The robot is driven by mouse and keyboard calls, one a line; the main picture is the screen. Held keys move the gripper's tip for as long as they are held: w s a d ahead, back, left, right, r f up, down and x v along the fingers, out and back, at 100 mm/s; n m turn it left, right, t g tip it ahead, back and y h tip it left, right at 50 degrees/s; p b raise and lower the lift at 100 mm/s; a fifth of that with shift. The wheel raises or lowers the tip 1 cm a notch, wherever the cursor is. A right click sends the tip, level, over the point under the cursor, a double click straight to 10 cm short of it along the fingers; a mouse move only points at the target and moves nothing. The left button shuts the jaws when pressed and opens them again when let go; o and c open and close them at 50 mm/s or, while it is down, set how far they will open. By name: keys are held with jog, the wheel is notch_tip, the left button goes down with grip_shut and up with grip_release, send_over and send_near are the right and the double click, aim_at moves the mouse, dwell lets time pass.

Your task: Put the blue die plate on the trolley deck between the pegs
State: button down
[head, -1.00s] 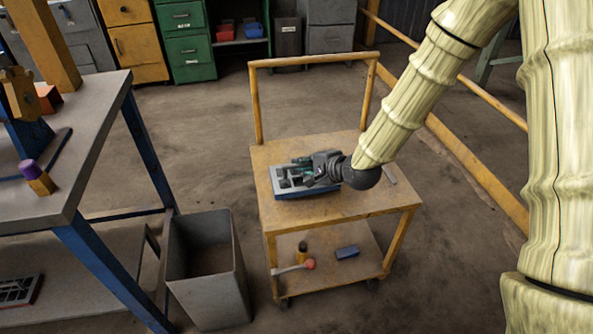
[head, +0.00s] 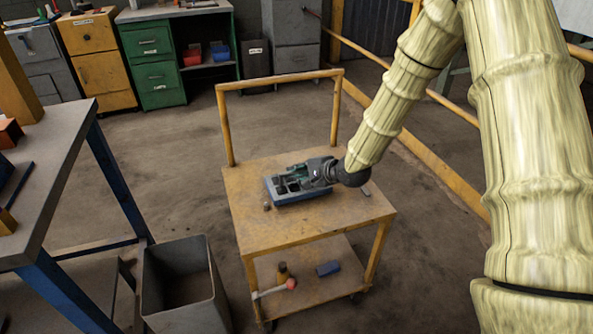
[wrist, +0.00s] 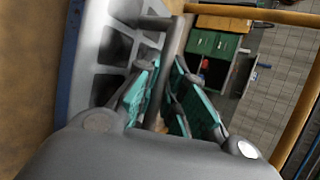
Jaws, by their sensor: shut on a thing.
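The blue die plate (head: 290,197), with a grey pocketed top, is over the middle of the trolley deck (head: 330,222) in the head view. I cannot tell whether it touches the deck. My gripper (head: 306,175) reaches over it from the right. In the wrist view my gripper (wrist: 160,100) has its teal fingers shut around a dark bar above the die plate (wrist: 100,60). A small dark peg (head: 267,206) stands just left of the plate. A grey piece (head: 366,191), possibly another peg, shows at the deck's right side. Other pegs may be hidden.
The trolley's yellow handle frame (head: 280,80) rises at the deck's back. A grey bin (head: 185,285) and a workbench (head: 50,170) stand to the left.

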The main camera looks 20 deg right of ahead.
notch_tip(320, 180, down, 2)
jog(key=shift+w+f, duration=0.1)
jog(key=c, duration=1.5)
grip_release()
jog(key=p+v, duration=0.1)
jog(key=v, duration=1.1)
